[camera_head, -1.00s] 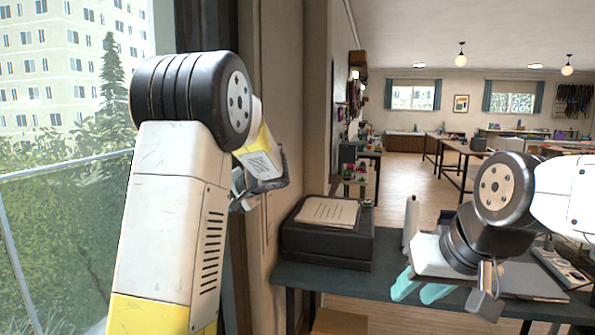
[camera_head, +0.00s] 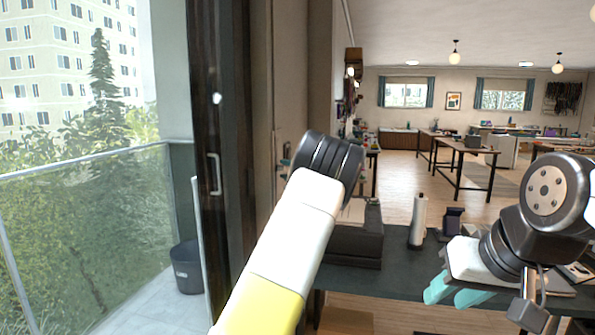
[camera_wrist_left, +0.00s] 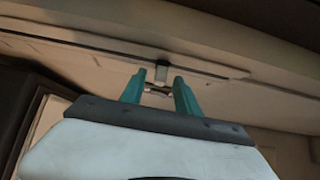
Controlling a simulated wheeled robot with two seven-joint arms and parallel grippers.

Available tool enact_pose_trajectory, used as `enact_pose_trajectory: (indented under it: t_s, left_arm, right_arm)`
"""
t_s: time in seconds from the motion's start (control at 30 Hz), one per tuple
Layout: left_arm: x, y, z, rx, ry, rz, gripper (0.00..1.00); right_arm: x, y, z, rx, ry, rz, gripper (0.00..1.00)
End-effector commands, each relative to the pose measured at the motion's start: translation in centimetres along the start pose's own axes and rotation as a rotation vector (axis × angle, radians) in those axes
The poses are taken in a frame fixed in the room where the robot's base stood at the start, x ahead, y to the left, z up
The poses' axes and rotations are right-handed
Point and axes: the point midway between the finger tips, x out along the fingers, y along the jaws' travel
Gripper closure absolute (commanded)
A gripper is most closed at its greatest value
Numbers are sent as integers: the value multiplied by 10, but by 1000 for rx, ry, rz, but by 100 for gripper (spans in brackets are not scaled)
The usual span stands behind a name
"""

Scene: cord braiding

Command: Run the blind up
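No blind can be made out across the window (camera_head: 80,215) at left in the head view. In the left wrist view, the teal fingers of my left gripper (camera_wrist_left: 160,92) are apart. A small pale fitting (camera_wrist_left: 160,72) lies just beyond and between the fingertips, against a beige surface with a long thin rail; I cannot tell what it is or whether they touch it. In the head view my left gripper is hidden behind its own arm. My right gripper (camera_head: 456,292) has its teal fingers apart and empty, over the dark table.
A dark upright frame with a pale handle (camera_head: 215,175) edges the glass. A dark bin (camera_head: 187,268) stands on the balcony. The dark table (camera_head: 400,265) carries a black box (camera_head: 357,248) and a white cylinder (camera_head: 418,220). Open floor lies behind the table.

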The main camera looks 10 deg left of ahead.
Motion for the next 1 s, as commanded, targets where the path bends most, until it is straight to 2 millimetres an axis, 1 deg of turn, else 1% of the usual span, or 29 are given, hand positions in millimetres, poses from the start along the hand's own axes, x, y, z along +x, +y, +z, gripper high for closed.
enact_pose_trajectory:
  t_s: [0.03, 0.13, 0.37, 0.4, 0.57, 0.6, 1.0]
  left_arm:
    - [4, 0, 0, 0, 0, -1, 62]
    - [9, 0, 0, 1, 0, 0, 62]
    - [10, 0, 0, 1, 0, 1, 62]
    - [10, 0, 0, 0, 0, 1, 66]
    - [10, 0, 0, 0, 0, 1, 97]
    - [10, 0, 0, 0, 0, 1, 100]
    - [9, 1, 0, 0, -1, 1, 100]
  right_arm:
    - [0, 0, 0, 0, 0, 0, 64]
    - [0, 0, 0, 0, 0, 0, 64]
    - [0, 0, 0, 0, 0, 0, 64]
    - [0, 0, 0, 0, 0, 0, 64]
    - [0, 0, 0, 0, 0, 0, 64]
    - [0, 0, 0, 0, 0, 0, 64]
    - [0, 0, 0, 0, 0, 0, 64]
